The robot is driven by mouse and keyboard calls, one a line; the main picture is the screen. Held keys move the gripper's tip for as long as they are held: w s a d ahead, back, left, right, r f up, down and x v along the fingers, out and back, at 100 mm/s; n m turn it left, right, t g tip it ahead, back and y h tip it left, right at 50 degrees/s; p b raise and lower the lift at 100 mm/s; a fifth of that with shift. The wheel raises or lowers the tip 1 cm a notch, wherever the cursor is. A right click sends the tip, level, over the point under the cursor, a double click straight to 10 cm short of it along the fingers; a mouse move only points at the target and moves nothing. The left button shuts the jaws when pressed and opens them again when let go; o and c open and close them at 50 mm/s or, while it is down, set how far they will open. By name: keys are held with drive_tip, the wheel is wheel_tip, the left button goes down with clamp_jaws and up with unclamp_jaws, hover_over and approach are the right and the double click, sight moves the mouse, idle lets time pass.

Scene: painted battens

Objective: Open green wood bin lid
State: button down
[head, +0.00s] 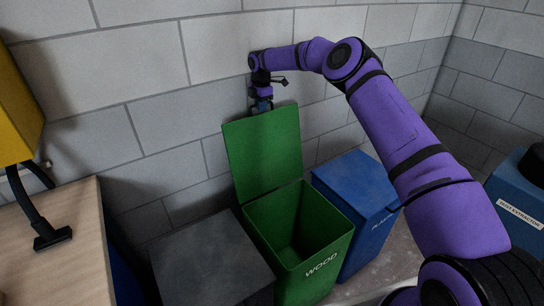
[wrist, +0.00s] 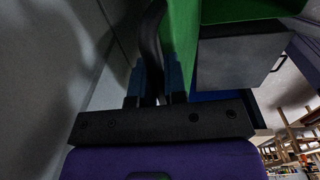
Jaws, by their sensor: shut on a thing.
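The green wood bin (head: 320,255), labelled WOOD, stands against the wall with its mouth open and a dark inside. Its green lid (head: 262,150) is raised, standing nearly upright behind the mouth and leaning toward the wall. My gripper (head: 262,104) is at the lid's upper edge, with the arm reaching in from the right. In the wrist view, the blue fingers of my gripper (wrist: 155,78) are closed around a dark curved bar, which looks like the lid handle (wrist: 152,45). Part of the green lid (wrist: 182,35) shows beside them. The handle is hidden in the head view.
A dark grey bin (head: 205,260) stands left of the green bin, and a blue bin (head: 355,190) stands right of it. A pale wooden bench (head: 50,270) is at the left, below a yellow machine (head: 15,110). A blue extractor (head: 515,215) stands far right. The block wall is close behind.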

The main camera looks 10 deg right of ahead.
drive_tip(key=shift+d, duration=0.1)
drive_tip(key=c, duration=1.4)
unclamp_jaws()
drive_tip(key=shift+r, duration=0.15)
drive_tip(key=shift+s+r, duration=0.2)
drive_tip(key=shift+r, duration=3.7)
